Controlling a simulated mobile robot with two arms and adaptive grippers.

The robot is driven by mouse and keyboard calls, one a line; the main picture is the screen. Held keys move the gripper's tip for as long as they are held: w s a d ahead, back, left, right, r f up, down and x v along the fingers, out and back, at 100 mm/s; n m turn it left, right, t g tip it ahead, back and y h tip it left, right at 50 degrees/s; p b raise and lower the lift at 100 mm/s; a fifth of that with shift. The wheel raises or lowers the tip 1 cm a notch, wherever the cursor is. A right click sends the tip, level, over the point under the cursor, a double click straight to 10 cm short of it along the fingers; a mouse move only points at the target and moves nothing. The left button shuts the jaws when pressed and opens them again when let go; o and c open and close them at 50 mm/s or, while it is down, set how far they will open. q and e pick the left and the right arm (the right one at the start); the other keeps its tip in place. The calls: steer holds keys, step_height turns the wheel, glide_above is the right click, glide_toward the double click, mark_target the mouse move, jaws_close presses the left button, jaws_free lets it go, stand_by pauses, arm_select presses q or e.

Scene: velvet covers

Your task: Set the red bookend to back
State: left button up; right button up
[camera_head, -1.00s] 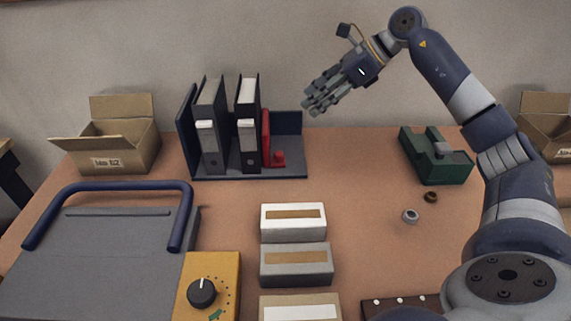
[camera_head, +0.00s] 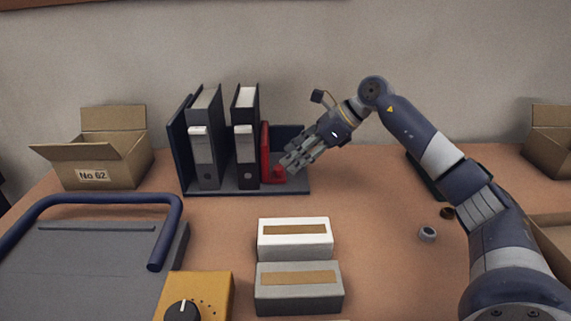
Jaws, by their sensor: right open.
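The red bookend (camera_head: 266,153) stands upright in the dark blue rack (camera_head: 214,190), just right of two binders. The fingers partly cover the right side of the rack and perhaps the knob. I cannot tell whether they touch it. My left gripper is not in view.
A cardboard box (camera_head: 108,160) stands left of the rack. White (camera_head: 295,248) and grey boxes (camera_head: 299,297) lie in front. A grey machine with a blue handle (camera_head: 165,230) fills the front left. Small rings (camera_head: 428,234) lie at right.

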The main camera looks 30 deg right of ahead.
mark_target(282, 167)
steer(key=shift+x, duration=1.9)
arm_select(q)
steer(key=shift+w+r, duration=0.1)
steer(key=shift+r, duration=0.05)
arm_select(e)
jaws_close()
steer(key=shift+s+d, duration=0.1)
steer(key=shift+d, duration=0.1)
steer(key=d, duration=0.1)
steer(key=s+d, duration=0.2)
steer(key=d, duration=0.1)
steer(key=shift+s+b, duration=0.25)
steer(key=shift+b, duration=0.15)
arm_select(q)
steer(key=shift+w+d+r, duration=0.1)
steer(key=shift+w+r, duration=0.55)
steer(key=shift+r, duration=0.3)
